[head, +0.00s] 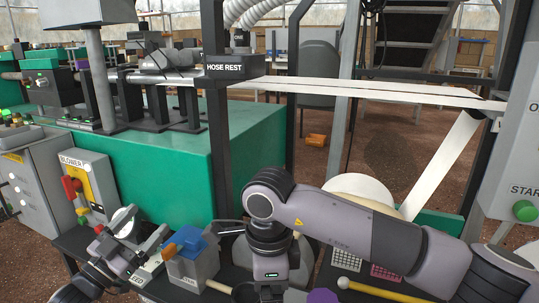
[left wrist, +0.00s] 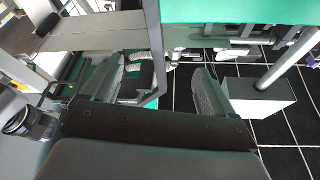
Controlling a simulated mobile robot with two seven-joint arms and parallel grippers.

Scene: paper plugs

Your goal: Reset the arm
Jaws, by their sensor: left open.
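My left gripper (head: 152,250) comes in from the lower left in the head view. Its two fingers are spread, with no object clearly held. In the left wrist view the fingers (left wrist: 155,90) stand wide apart with a gap between them. A grey block with a blue top (head: 192,243) and a small orange piece (head: 168,252) are just right of the fingertips; whether they touch cannot be told. My right arm (head: 345,220) reaches in from the right and bends down at its wrist near the bottom middle; its fingers do not show.
A blower box (head: 88,185) with a red lever stands close behind my left gripper. A paper strip (head: 370,90) runs from the hose rest (head: 232,67) to the right. A yellow stick (head: 385,292) and gridded pads (head: 346,260) lie at the lower right.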

